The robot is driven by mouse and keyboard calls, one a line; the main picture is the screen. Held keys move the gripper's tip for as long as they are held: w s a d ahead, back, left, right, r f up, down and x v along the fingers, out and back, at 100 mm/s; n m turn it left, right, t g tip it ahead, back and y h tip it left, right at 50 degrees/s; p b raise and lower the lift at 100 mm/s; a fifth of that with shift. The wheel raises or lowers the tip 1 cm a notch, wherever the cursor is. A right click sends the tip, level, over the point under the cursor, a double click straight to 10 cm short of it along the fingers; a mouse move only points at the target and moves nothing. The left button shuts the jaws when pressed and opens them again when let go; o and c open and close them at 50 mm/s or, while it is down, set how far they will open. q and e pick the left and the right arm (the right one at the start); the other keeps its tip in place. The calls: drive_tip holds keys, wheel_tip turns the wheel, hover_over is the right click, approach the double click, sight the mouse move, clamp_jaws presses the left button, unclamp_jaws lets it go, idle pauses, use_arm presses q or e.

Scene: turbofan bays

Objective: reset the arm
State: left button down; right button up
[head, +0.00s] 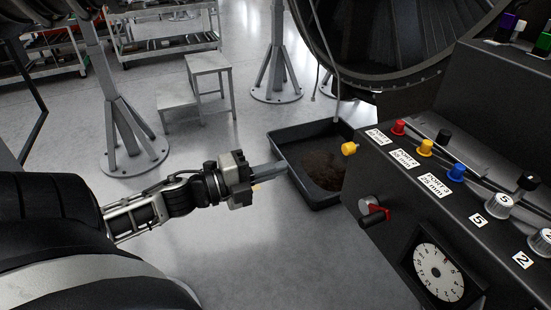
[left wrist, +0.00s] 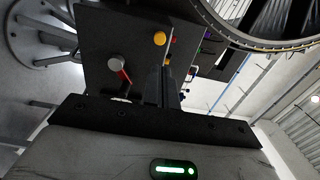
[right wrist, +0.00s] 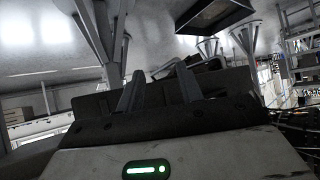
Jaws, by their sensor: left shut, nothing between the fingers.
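My left arm comes in from the left in the head view, stretched forward over the floor. Its gripper (head: 284,169) is shut and empty, with its fingers together, left of the black control console (head: 395,190) and in front of the black tray. The left wrist view also shows the shut fingers (left wrist: 162,82) in front of the console with its red-handled lever and yellow knob. My right gripper (right wrist: 160,72) shows only in the right wrist view. Its two fingers stand apart with nothing seen between them. The right arm is not clearly seen in the head view.
The black tray (head: 277,140) with a dark brown patch lies on the floor beside the console. The red-handled lever (head: 373,211) and yellow knob (head: 349,148) stick out from the console. A grey step stool (head: 208,65) and stands (head: 125,140) are farther back. Floor below my left gripper is clear.

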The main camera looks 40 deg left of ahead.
use_arm(q)
drive_tip(key=s+d+f+n+g+y, duration=0.1)
drive_tip(key=s+d+f+n+y, duration=0.15)
drive_tip(key=f+n, duration=0.35)
drive_tip(key=s+d+f+n+y, duration=0.1)
drive_tip(key=d+f+n+y, duration=0.15)
drive_tip(key=f+n, duration=0.35)
drive_tip(key=s+d+f+n+g, duration=0.2)
drive_tip(key=s+d+f+n, duration=0.1)
drive_tip(key=d, duration=0.4)
drive_tip(key=s+d+f+n+g, duration=0.3)
drive_tip(key=d+f+n, duration=0.2)
drive_tip(key=d, duration=0.1)
drive_tip(key=shift+s+d, duration=0.2)
drive_tip(key=shift+d, duration=0.15)
